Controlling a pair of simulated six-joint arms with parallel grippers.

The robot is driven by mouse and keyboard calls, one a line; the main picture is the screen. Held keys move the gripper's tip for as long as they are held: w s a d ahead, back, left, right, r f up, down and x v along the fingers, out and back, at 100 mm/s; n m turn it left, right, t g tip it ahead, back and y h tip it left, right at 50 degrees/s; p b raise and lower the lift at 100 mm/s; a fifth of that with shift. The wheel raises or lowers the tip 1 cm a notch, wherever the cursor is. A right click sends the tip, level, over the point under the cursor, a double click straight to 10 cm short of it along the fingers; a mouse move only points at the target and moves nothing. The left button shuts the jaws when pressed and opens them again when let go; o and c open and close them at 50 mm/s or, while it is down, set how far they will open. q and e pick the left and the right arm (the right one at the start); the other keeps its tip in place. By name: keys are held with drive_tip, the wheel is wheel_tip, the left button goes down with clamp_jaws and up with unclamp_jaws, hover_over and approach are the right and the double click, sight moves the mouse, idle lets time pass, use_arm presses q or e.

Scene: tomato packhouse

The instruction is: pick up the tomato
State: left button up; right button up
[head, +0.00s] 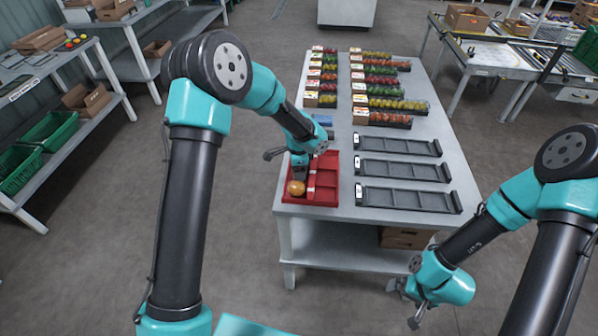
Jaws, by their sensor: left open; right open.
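One orange tomato (296,188) lies in the left part of a red tray (325,188) at the near left corner of the table. My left gripper (297,176) is over the tray, pointing down, with its fingertips right at the tomato. It is open; whether the fingers touch the tomato is too small to tell. The gripper and wrist hide part of the tray. My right gripper (404,305) is open and empty, in front of the table at the lower right, away from the tray.
Three empty dark trays (403,171) lie to the right of the red tray. Farther back stand several rows of packed coloured tomatoes (390,104). A blue item (322,120) lies behind the red tray. Shelves with green crates (48,133) stand at the left.

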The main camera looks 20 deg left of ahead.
use_arm(q)
drive_tip(key=shift+f, duration=0.4)
drive_tip(key=c, duration=0.5)
wheel_tip(320, 180, up, 10)
drive_tip(key=shift+r, duration=0.1)
idle(0.6)
idle(0.4)
